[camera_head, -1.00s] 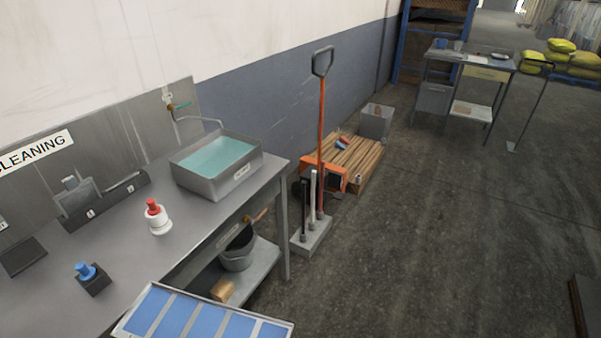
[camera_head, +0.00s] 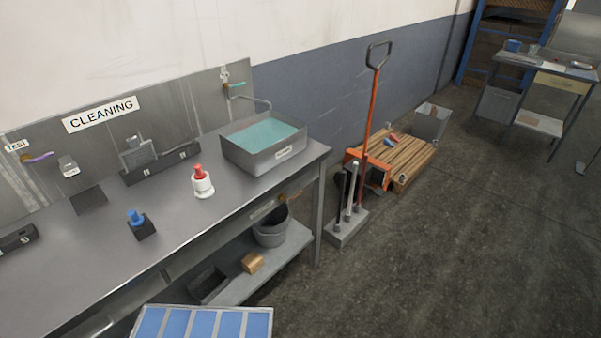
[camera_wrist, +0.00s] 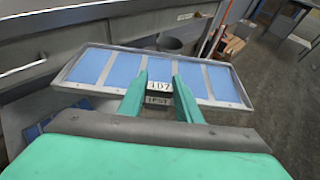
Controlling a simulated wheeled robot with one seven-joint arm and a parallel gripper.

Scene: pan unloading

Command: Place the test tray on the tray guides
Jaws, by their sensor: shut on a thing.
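The test tray (camera_wrist: 108,71) is a shallow metal tray with several blue panels. In the wrist view my gripper (camera_wrist: 160,88) is shut on its near edge, at a label that reads "TEST" below a partly covered upper line. The tray is held out level or nearly so ahead of the gripper. In the head view the tray (camera_head: 200,322) shows at the bottom edge, in front of the workbench, its lower part cut off. My gripper is out of the head view. I cannot make out the tray guides for certain in either view.
The workbench (camera_head: 85,245) carries a basin of teal liquid (camera_head: 266,140), a red-and-white bottle (camera_head: 202,183) and a blue-topped bottle (camera_head: 140,224). A lower shelf (camera_head: 262,279) holds a bucket (camera_head: 271,232). A pallet (camera_head: 407,158) stands beyond; the floor at right is clear.

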